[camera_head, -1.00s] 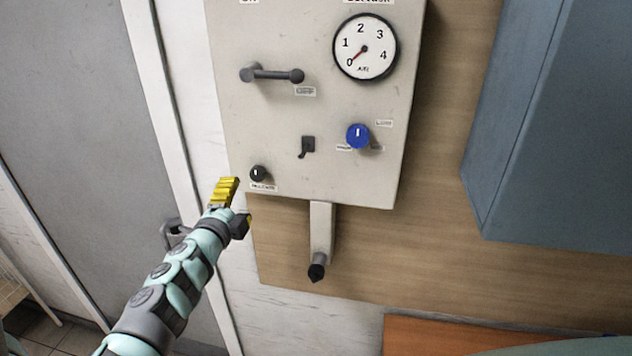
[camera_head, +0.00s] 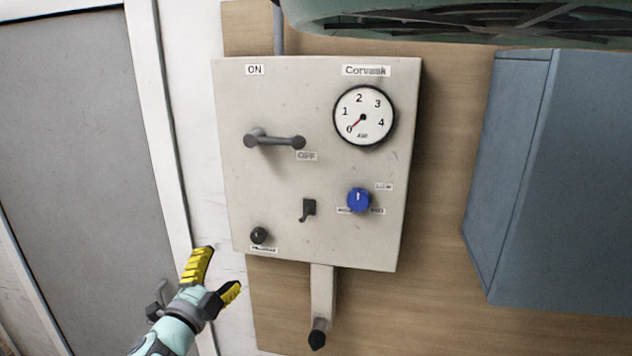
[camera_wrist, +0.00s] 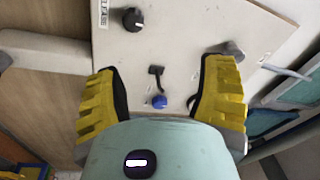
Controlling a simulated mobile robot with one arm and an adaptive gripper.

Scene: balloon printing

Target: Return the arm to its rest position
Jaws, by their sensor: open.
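My gripper (camera_head: 217,272) has yellow ribbed fingers. It is at the lower left of the head view, beside the lower left corner of the control panel (camera_head: 235,150). The fingers are spread apart with nothing between them. My arm runs down out of the head view's bottom edge. In the wrist view, my gripper (camera_wrist: 158,100) shows both fingers apart, with the panel (camera_wrist: 185,40) beyond them. The black knob (camera_wrist: 132,19), black switch (camera_wrist: 157,75) and blue knob (camera_wrist: 159,102) on the panel show there, apart from the fingers.
The panel carries a lever handle (camera_head: 274,141) and a gauge (camera_head: 364,116) with its needle near 0. A nozzle (camera_head: 319,340) hangs below it. A blue-grey cabinet (camera_head: 560,180) stands at right, a grey door (camera_head: 85,170) at left. A green rounded object (camera_head: 420,25) is overhead.

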